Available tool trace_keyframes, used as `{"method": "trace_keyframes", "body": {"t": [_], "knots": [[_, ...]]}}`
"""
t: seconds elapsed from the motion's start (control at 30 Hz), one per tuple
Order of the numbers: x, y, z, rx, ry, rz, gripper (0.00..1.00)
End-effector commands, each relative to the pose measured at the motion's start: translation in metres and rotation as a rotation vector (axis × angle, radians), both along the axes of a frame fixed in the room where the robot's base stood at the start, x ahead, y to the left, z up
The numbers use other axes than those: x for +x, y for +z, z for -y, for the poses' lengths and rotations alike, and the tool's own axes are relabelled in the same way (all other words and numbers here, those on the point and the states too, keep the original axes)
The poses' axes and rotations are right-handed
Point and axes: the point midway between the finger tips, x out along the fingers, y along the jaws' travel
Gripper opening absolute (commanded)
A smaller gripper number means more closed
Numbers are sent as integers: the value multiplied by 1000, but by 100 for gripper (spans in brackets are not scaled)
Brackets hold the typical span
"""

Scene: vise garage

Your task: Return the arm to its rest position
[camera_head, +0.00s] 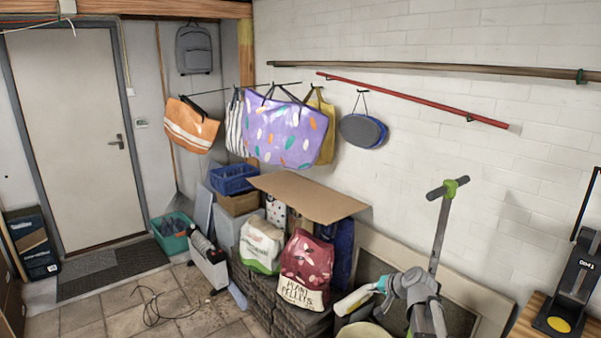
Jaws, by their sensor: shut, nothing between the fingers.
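Part of my arm (415,288) shows at the bottom, right of centre, with grey joints and a teal ring. It is bent, and its lower parts are cut off by the picture's bottom edge. I cannot make out my gripper or its fingers in this view. The task names no other object.
A grey pole with a green clamp and dark handlebar (447,188) rises behind my arm. A red plant-pellets bag (305,272) and a white-green bag (261,246) stand left of it. A black stand (573,285) is at right. Tiled floor (110,318) lies partly open at left.

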Motion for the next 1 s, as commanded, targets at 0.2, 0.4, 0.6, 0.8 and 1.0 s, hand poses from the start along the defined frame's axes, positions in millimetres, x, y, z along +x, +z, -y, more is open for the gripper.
{"method": "trace_keyframes", "body": {"t": [0.2, 0.4, 0.6, 0.8, 1.0], "knots": [[-78, -56, -42, -241, 201, -207, 0], [-146, -91, -53, -463, 338, -404, 0], [-192, -104, -49, -621, 404, -545, 0], [-206, -106, -46, -678, 420, -597, 0], [-206, -106, -46, -679, 420, -599, 0]]}}
